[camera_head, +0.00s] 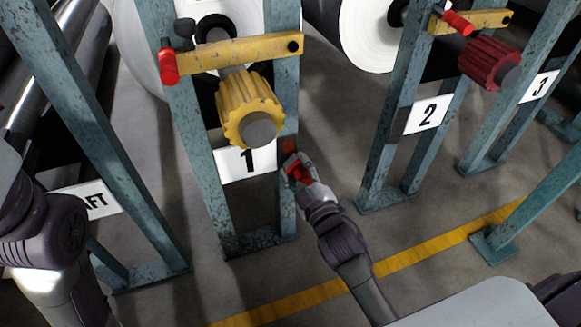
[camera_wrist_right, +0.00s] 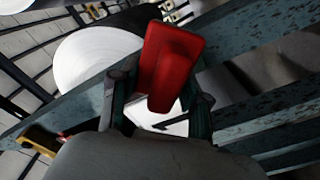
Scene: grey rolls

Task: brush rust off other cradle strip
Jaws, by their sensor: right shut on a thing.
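My right gripper (camera_head: 297,172) is shut on a red tool (camera_head: 300,174), likely the brush, beside the right post of stand 1. In the right wrist view my gripper's fingers (camera_wrist_right: 160,112) hold the red tool (camera_wrist_right: 170,62) between them; no bristles can be made out. I cannot tell whether the tool touches the post. Which part is the cradle strip is not clear. My left arm shows at the left edge; its gripper is out of view.
Stand 1 has a yellow bar (camera_head: 240,52), a yellow gear (camera_head: 248,108) and a number 1 plate (camera_head: 232,160). Stand 2 (camera_head: 383,160), with a red gear (camera_head: 488,63) beside it, stands to the right. White rolls (camera_head: 362,35) lie behind. A yellow line (camera_head: 440,247) crosses the open floor.

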